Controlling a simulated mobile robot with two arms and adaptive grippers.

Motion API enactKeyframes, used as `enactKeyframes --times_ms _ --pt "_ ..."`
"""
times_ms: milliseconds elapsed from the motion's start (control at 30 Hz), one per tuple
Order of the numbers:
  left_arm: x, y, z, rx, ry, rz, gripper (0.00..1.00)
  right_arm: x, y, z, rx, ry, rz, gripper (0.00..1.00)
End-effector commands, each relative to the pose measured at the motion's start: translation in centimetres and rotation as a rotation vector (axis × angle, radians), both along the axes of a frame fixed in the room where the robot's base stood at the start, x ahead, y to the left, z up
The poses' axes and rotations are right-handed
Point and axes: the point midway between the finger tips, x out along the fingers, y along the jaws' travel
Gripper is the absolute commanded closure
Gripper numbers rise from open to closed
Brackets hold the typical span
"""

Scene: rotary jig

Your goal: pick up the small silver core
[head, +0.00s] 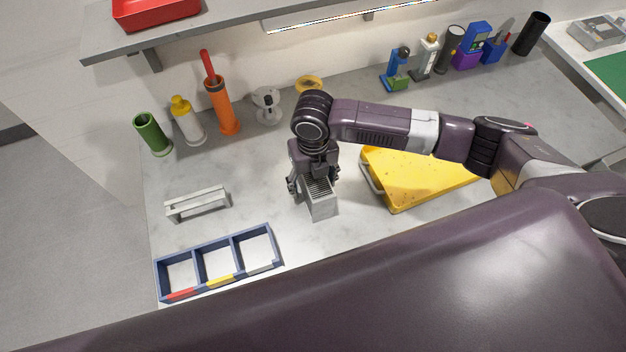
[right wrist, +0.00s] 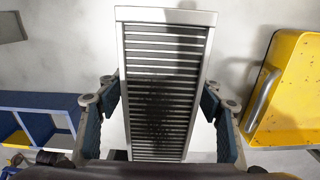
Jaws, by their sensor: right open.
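The silver core (head: 321,206) is a small block with a slatted, finned face, on the grey worktop below my right gripper (head: 313,186). In the right wrist view, the silver core (right wrist: 165,85) lies lengthwise between the two fingers of my right gripper (right wrist: 162,115). The fingers are open, one on each side of the core. A gap shows on the left and a narrower one on the right; I see no clear contact. The core's near end is hidden behind the gripper's body in that view. My left gripper is not in view.
A yellow tray (head: 415,190) lies right of the core, under my right arm. A blue three-compartment bin (head: 206,288) and a grey bracket (head: 197,204) are to the left. Several bottles and tubes, including an orange one (head: 222,108), stand along the back wall.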

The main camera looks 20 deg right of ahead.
Motion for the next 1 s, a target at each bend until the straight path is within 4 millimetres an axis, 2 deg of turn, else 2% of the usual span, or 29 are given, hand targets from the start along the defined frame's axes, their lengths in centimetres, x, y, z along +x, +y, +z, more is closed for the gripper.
enactKeyframes --times_ms 167,667,1000 --pt "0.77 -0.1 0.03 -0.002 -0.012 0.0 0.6 0.0 0.0 -0.03 0.0 0.0 0.0 0.4" --pt "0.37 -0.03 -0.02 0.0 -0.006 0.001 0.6 0.02 -0.04 0.02 -0.001 0.0 -0.001 0.95" --pt "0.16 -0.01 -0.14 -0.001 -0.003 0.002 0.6 0.11 0.01 0.45 0.001 -0.002 0.0 0.95"
